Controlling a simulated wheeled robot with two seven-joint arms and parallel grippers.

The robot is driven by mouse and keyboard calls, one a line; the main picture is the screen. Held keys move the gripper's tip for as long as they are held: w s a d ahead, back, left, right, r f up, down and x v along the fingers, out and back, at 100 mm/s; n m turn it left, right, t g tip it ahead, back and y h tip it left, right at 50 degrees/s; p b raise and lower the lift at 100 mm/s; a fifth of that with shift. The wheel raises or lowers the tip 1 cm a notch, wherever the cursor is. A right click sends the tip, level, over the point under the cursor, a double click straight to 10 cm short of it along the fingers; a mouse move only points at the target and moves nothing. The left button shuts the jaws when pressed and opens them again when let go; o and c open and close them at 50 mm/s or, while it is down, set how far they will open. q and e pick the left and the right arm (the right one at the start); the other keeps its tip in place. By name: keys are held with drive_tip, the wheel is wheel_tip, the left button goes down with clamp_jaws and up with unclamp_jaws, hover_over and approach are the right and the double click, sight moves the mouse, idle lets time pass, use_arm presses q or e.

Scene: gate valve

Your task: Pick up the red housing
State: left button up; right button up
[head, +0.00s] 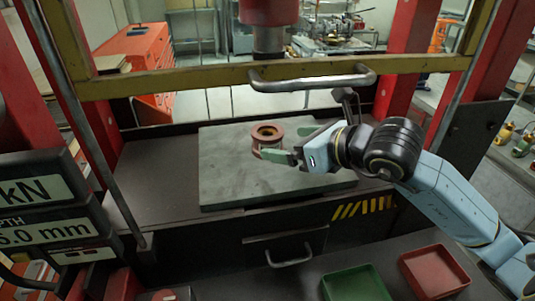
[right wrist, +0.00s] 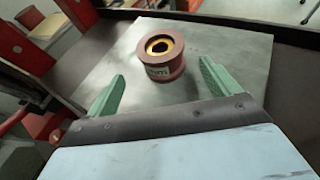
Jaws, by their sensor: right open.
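The red housing (head: 267,134) is a short flanged cylinder with a brass-coloured ring inside its bore. It stands upright on the grey plate (head: 228,178) under the press. My right gripper (head: 286,141) is at the housing's right side in the head view, with its green fingers spread. In the right wrist view the housing (right wrist: 161,54) stands ahead of the open fingers (right wrist: 160,88), roughly midway between them, with nothing held. A strip with markings shows on its side. My left gripper does not show.
The press ram (head: 268,35) hangs above the plate, and a yellow crossbar with a metal handle (head: 312,78) spans in front. A green tray (head: 355,285) and a red tray (head: 433,272) lie at the front right. The plate around the housing is clear.

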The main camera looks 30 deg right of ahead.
sight(278, 141)
drive_tip(key=shift+w+a+f+p, duration=0.1)
drive_tip(key=shift+w+p, duration=0.05)
drive_tip(key=shift+w, duration=0.2)
drive_tip(key=shift+w+a+f+p, duration=0.1)
drive_tip(key=shift+w+p, duration=0.05)
drive_tip(key=shift+w, duration=0.2)
drive_tip(key=shift+x, duration=0.75)
drive_tip(key=p+x, duration=0.2)
drive_tip(key=x, duration=0.2)
drive_tip(key=shift+w+f, duration=0.3)
drive_tip(key=shift+w, duration=0.05)
drive_tip(key=c, duration=1.8)
drive_tip(key=shift+d+r, duration=0.1)
drive_tip(key=shift+r, duration=0.05)
drive_tip(key=shift+c, duration=0.4)
